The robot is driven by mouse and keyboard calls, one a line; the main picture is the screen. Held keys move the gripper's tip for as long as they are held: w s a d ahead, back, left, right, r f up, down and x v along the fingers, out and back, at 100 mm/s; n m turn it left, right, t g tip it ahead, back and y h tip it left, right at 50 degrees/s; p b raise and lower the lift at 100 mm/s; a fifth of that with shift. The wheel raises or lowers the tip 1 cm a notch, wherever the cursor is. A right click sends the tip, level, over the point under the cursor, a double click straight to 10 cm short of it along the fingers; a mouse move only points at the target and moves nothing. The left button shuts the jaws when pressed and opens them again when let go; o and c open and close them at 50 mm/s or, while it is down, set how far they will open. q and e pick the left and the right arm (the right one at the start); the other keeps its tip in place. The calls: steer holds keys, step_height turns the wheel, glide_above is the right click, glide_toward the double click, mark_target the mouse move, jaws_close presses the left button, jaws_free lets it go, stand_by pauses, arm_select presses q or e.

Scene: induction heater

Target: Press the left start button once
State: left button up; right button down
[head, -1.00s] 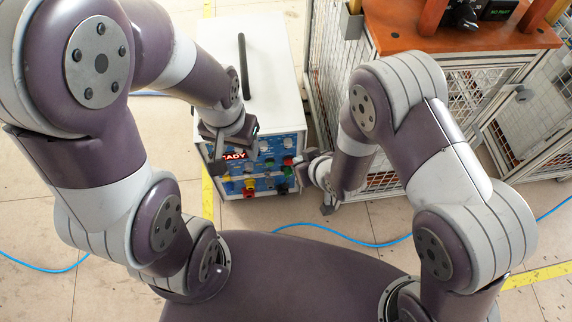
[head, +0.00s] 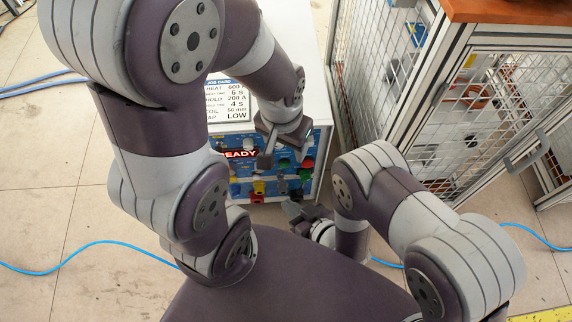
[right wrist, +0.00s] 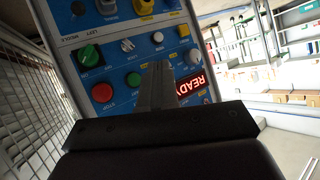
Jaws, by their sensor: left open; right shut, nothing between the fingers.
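The white induction heater cabinet (head: 322,115) has a blue front panel with buttons and knobs and a red lit READY display (head: 240,153). The right wrist view shows the panel turned round, with a large green control (right wrist: 88,55), a red STOP button (right wrist: 102,92), a smaller green button (right wrist: 134,79) and the READY display (right wrist: 191,86). I cannot read which one is the left start button. My left gripper (head: 283,152) is open before the panel's upper part and hides some of it. My right gripper (head: 298,211) is shut and empty, below and before the panel; its fingers (right wrist: 157,88) cover part of it.
A job card (head: 229,100) shows on the cabinet, partly behind my left arm. A wire-mesh cage (head: 385,100) with an orange-brown top (head: 510,10) stands close on the right. A blue cable (head: 90,247) runs over the tiled floor, clear on the left.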

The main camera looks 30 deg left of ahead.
mark_target(285, 165)
steer(key=w+a+b, duration=0.2)
steer(key=w+a, duration=0.2)
steer(key=w, duration=0.2)
steer(key=shift+w+f, duration=0.2)
steer(key=shift+w, duration=0.2)
steer(key=shift+w+a, duration=0.15)
stand_by(1.8)
steer(key=shift+w+a, duration=0.15)
steer(key=shift+w, duration=0.05)
steer(key=shift+w+a, duration=0.2)
steer(key=shift+w, duration=0.2)
stand_by(0.8)
steer(key=shift+s, duration=0.1)
steer(key=shift+s+d, duration=0.45)
steer(key=shift+s, duration=0.2)
steer(key=shift+p, duration=0.3)
